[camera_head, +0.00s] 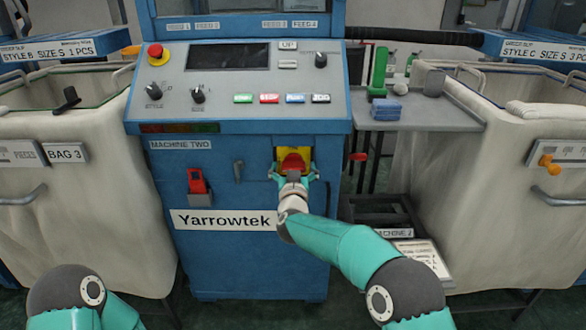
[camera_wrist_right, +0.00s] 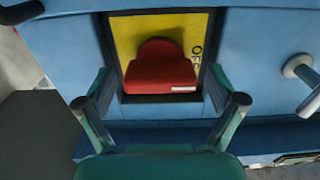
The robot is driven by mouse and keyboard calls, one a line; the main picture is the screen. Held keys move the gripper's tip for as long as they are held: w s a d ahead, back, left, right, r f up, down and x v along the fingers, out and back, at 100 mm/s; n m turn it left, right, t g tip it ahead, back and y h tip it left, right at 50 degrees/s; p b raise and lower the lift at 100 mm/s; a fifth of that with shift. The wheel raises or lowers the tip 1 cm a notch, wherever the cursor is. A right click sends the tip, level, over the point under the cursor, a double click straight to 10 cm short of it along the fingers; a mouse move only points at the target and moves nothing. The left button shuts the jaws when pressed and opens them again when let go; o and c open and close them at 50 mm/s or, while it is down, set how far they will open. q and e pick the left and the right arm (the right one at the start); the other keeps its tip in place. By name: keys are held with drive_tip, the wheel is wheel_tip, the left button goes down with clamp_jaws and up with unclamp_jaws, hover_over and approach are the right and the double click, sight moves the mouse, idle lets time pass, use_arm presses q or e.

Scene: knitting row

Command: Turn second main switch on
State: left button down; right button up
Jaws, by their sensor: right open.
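The main switch (camera_head: 292,161) is a red handle on a yellow plate, on the blue front of the cabinet labelled MACHINE TWO. In the right wrist view the red handle (camera_wrist_right: 160,72) has a white mark near its lower right edge. The yellow plate (camera_wrist_right: 125,35) shows letters of "OFF", partly cut off by the frame, to the right of the handle. My right gripper (camera_head: 293,174) is open in front of the switch. Its fingers stand apart, left and right of the handle; I cannot tell whether they touch it. My left gripper is out of view.
A red padlock-like part (camera_head: 197,181) hangs on the cabinet at left. Above are a control panel (camera_head: 237,85) and a red emergency button (camera_head: 156,53). A grey shelf (camera_head: 420,115) juts out at right. Fabric bins (camera_head: 65,200) flank the machine.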

drive_tip(key=shift+c, duration=0.4)
drive_tip(key=c, duration=1.1)
drive_tip(key=shift+o, duration=0.2)
drive_tip(key=shift+m, duration=0.4)
drive_tip(key=m+b, duration=0.2)
drive_tip(key=m, duration=0.1)
drive_tip(key=shift+d+f+m, duration=0.1)
drive_tip(key=shift+m, duration=0.2)
drive_tip(key=m+b, duration=0.2)
drive_tip(key=m, duration=0.2)
drive_tip(key=shift+d+b, duration=0.1)
drive_tip(key=shift+b, duration=0.3)
drive_tip(key=m+b, duration=0.1)
drive_tip(key=m, duration=0.2)
drive_tip(key=m+b, duration=0.2)
drive_tip(key=shift+d+f+m, duration=0.1)
drive_tip(key=shift+f+m, duration=0.1)
drive_tip(key=shift+m, duration=0.2)
drive_tip(key=shift+m+b, duration=1.05)
drive_tip(key=shift+m, duration=0.85)
drive_tip(key=shift+d, duration=0.1)
